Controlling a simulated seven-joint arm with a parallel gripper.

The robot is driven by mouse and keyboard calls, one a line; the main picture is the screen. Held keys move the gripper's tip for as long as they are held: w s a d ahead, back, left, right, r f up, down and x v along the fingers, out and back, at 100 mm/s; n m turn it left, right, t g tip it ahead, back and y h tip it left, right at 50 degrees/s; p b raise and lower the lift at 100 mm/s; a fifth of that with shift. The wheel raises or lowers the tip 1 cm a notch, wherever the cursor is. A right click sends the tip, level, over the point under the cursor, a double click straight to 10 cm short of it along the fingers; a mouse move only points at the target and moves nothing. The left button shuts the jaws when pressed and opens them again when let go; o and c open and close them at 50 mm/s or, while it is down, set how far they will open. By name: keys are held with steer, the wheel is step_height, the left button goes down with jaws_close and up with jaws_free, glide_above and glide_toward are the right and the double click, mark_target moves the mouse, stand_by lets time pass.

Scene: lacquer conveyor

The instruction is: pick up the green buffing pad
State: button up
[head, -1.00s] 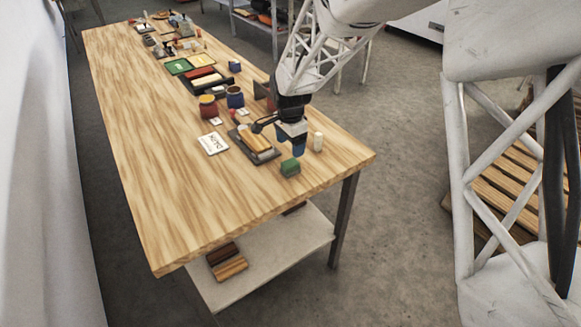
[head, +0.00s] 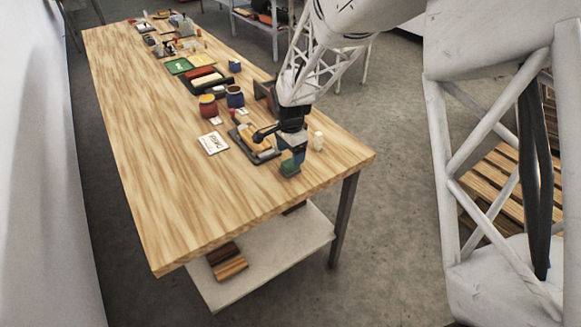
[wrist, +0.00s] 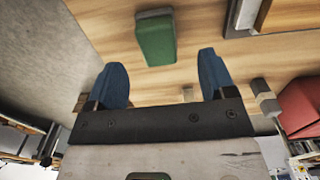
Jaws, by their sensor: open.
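The green buffing pad (head: 290,168) lies on the wooden table near its right front edge. In the wrist view the pad (wrist: 156,40) is a green block with a paler strip along its far end, ahead of the fingertips and roughly midway between them. My gripper (head: 296,156) is just above and beside the pad in the head view, partly hiding it. In the wrist view my gripper (wrist: 163,75) has its two blue fingers wide apart, with nothing between them.
A dark tray (head: 262,157) with a tan block lies left of my gripper. A small white cylinder (head: 318,141) stands to its right. A white card (head: 213,143) and two jars, one red (head: 208,105) and one blue (head: 235,97), are further left. The table's left front is clear.

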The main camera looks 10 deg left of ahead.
mark_target(290, 162)
steer(key=shift+s+f, duration=0.1)
steer(key=shift+f, duration=2.15)
steer(key=c, duration=1.1)
steer(key=shift+r, duration=0.2)
steer(key=shift+r, duration=0.55)
steer(key=shift+s+d+r, duration=0.1)
steer(key=shift+s+r, duration=0.1)
steer(key=shift+r, duration=0.4)
steer(key=shift+s+d+r, duration=0.1)
steer(key=shift+s+r, duration=0.05)
steer(key=shift+r, duration=0.4)
steer(key=s+d, duration=0.2)
steer(key=s, duration=0.2)
steer(key=s+d+r, duration=0.1)
steer(key=s+d, duration=0.1)
steer(key=s, duration=0.3)
steer(key=s+d, duration=0.2)
steer(key=s, duration=0.2)
steer(key=shift+s+d+r, duration=0.15)
steer(key=shift+s+d, duration=0.1)
steer(key=shift+s, duration=0.15)
